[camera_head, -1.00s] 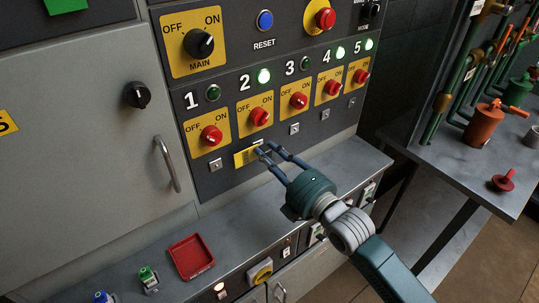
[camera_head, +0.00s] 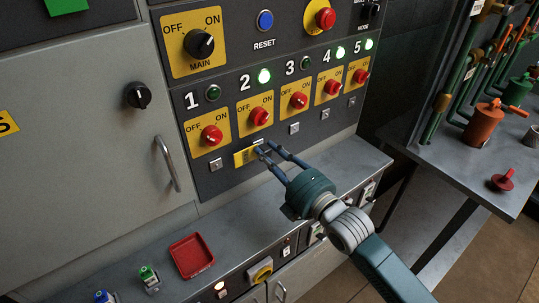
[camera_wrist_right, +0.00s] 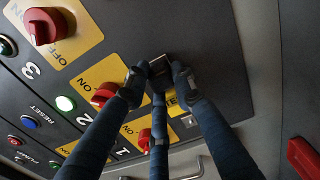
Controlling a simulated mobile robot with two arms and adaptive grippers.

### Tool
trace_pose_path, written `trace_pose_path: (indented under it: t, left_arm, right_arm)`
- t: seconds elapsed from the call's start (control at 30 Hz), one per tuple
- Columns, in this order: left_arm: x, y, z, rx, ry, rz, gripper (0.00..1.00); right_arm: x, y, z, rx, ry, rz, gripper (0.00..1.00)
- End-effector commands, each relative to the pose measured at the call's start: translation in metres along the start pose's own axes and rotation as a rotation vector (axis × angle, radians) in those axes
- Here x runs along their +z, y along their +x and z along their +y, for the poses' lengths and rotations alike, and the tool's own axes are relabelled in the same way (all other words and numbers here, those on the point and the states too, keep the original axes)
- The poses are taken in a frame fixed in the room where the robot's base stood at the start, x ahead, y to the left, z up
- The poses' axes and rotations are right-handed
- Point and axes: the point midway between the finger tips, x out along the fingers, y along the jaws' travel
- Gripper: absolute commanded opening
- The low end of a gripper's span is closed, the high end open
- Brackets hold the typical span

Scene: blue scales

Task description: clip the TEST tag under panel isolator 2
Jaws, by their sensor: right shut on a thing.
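Panel isolator 2 is a red knob (camera_head: 259,116) on a yellow plate; it also shows in the right wrist view (camera_wrist_right: 106,94). The yellow TEST tag (camera_head: 244,157) is at the panel just below that plate, its lettering unreadable. My right gripper (camera_head: 265,150) is shut on the tag's dark clip (camera_wrist_right: 160,68), at the spot under isolator 2. The fingers partly cover the tag in the right wrist view (camera_wrist_right: 174,106). I cannot tell whether the clip is seated on its mount. My left gripper is not in view.
Small square mounts show under the other isolators, such as under isolator 1 (camera_head: 216,165) and isolator 3 (camera_head: 294,128). An empty red tray (camera_head: 192,256) lies on the grey ledge (camera_head: 235,229) below. A pipe bench (camera_head: 455,160) stands at the right.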

Motion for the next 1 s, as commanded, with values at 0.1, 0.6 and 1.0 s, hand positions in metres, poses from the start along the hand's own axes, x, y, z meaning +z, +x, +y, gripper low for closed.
trace_pose_path:
  t: [0.1, 0.6, 1.0]
  left_arm:
    - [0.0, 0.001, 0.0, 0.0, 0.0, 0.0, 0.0]
    - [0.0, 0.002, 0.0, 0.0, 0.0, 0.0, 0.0]
    - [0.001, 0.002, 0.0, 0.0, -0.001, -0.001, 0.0]
  right_arm:
    - [0.0, 0.002, 0.0, 0.001, 0.0, 0.0, 0.0]
    - [0.0, 0.011, 0.0, 0.0, 0.0, 0.0, 0.37]
    - [0.0, 0.007, -0.001, -0.001, 0.0, 0.0, 0.47]
